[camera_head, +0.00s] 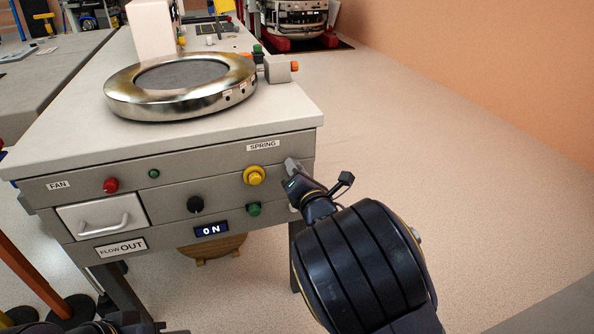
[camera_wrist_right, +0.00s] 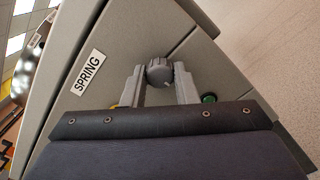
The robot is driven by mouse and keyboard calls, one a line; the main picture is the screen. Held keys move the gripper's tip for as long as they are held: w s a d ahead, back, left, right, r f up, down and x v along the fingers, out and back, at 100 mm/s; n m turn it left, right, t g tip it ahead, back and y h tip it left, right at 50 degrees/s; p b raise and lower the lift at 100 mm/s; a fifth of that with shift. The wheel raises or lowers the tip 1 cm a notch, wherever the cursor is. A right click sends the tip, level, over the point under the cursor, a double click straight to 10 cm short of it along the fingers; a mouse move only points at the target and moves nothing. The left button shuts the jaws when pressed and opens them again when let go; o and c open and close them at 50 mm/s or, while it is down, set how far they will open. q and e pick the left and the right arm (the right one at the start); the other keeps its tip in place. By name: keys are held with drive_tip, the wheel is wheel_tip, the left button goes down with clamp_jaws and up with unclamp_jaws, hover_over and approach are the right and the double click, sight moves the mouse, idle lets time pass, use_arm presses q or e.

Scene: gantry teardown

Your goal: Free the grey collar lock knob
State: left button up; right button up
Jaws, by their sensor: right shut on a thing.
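In the right wrist view, the grey collar lock knob (camera_wrist_right: 159,71) is a ribbed round knob on the grey bench panel, to the right of the SPRING label (camera_wrist_right: 88,73). The two grey fingers of my right gripper (camera_wrist_right: 160,84) are closed on it, one on each side. In the head view, my right gripper (camera_head: 291,172) is at the right end of the bench front, beside the yellow knob (camera_head: 254,175). The grey knob is hidden there behind the gripper.
The bench front also carries a green knob (camera_head: 254,209), a black knob (camera_head: 195,204), a red button (camera_head: 110,185), an ON display (camera_head: 211,230) and a drawer handle (camera_head: 103,222). A metal ring (camera_head: 180,104) lies on top. The floor to the right is clear.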

drive_tip(key=shift+f, duration=0.1)
drive_tip(key=o, duration=1)
drive_tip(key=p+v, duration=0.1)
drive_tip(key=v, duration=0.7)
drive_tip(key=shift+p, duration=0.4)
drive_tip(key=shift+w, duration=0.1)
